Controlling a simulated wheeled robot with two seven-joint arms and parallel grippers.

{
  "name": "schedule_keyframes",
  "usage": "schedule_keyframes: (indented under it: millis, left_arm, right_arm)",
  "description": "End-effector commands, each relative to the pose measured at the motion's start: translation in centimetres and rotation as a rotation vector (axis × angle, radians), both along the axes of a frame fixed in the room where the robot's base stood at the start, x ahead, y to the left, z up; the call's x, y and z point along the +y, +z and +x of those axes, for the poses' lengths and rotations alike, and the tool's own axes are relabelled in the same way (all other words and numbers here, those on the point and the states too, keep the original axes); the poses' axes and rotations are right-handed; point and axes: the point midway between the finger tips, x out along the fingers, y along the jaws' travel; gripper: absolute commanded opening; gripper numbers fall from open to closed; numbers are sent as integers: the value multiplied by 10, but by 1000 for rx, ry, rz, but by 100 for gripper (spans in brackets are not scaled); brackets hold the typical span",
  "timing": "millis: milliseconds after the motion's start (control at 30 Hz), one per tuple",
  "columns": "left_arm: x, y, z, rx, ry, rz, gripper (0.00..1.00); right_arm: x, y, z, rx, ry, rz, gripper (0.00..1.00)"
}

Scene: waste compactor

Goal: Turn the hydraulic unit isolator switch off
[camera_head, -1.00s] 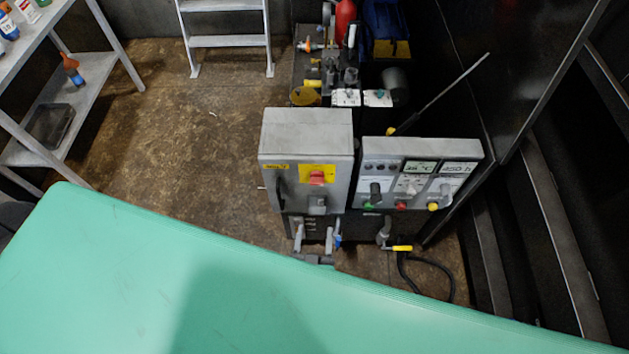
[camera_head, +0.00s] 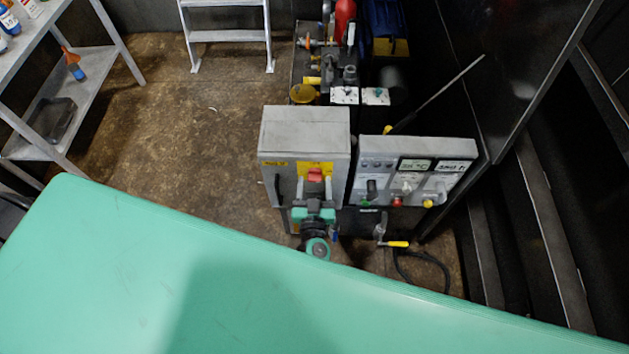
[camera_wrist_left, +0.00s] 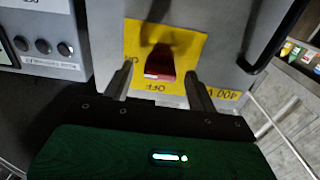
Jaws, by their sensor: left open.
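The isolator switch is a red knob on a yellow plate, on the front of a grey cabinet (camera_head: 304,130). In the head view the red switch (camera_head: 315,174) shows just above my left gripper (camera_head: 314,188). In the left wrist view the red switch (camera_wrist_left: 160,64) stands out from the yellow plate (camera_wrist_left: 190,45), with an upside-down "OFF" printed near it. My left gripper (camera_wrist_left: 160,76) is open, its fingers to either side of the switch. Contact with the switch cannot be told. My right gripper is not in view.
A control panel (camera_head: 417,165) with displays and buttons adjoins the cabinet on the right. A black handle (camera_head: 277,190) sits on the cabinet's left part. A large green surface (camera_head: 120,270) fills the foreground. A shelf rack (camera_head: 95,80) and a stepladder (camera_head: 228,37) stand left and behind.

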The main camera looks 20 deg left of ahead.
Motion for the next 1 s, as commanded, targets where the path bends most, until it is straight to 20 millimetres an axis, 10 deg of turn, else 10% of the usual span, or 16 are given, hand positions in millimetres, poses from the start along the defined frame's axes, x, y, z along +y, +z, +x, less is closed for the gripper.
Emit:
schedule_keyframes:
  millis: [400,633,1000]
  left_arm:
    - [2,0,8,1,0,0,58]
    - [2,0,8,1,0,0,15]
    - [1,-1,8,-13,-1,-48,14]
  right_arm:
    - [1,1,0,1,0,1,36]
    - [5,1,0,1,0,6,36]
    - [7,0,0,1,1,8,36]
